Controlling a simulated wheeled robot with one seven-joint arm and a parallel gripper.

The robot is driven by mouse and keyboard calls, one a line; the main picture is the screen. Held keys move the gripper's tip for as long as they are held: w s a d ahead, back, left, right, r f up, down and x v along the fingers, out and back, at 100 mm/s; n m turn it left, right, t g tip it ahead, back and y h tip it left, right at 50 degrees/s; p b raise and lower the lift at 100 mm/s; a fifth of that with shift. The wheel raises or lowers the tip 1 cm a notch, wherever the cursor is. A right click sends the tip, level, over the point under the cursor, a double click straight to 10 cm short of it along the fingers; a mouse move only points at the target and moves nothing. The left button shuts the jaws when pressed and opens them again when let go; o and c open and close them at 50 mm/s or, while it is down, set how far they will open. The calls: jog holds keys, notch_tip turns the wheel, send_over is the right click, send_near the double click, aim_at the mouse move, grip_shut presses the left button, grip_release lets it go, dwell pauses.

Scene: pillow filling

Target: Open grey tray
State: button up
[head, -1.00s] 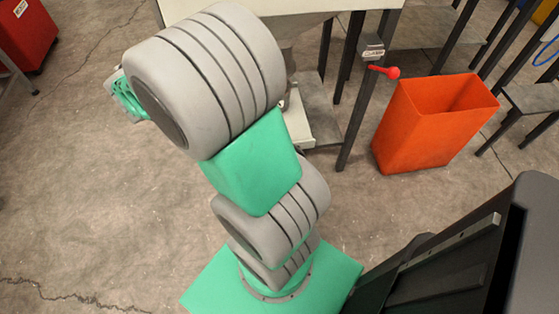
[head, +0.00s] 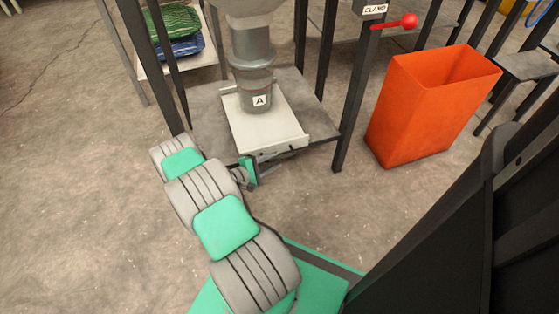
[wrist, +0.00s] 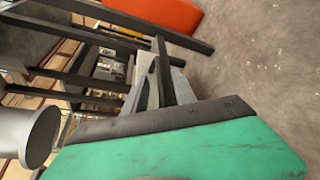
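The light grey tray (head: 252,138) lies on a dark shelf inside a machine frame in the head view, under a grey spout marked A. Its front lip (head: 283,147) faces my side. My gripper (head: 270,166) is low at this front lip, partly hidden by the tray and my own wrist. In the wrist view my grey gripper fingers (wrist: 160,82) point away from the camera, close to a dark bar. I cannot tell whether they touch the tray or have anything between them.
The grey spout (head: 254,75) comes down over the tray. Dark frame legs (head: 352,105) stand on both sides. A red-knobbed clamp lever (head: 400,22) is at the upper right. An orange bin (head: 415,115) stands to the right. Green and blue bags (head: 175,30) lie behind. Floor at left is clear.

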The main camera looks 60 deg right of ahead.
aim_at(281, 158)
jog(key=x, duration=0.4)
jog(key=shift+f+b, duration=0.1)
jog(key=shift+b, duration=0.25)
grip_shut()
dwell(1.0)
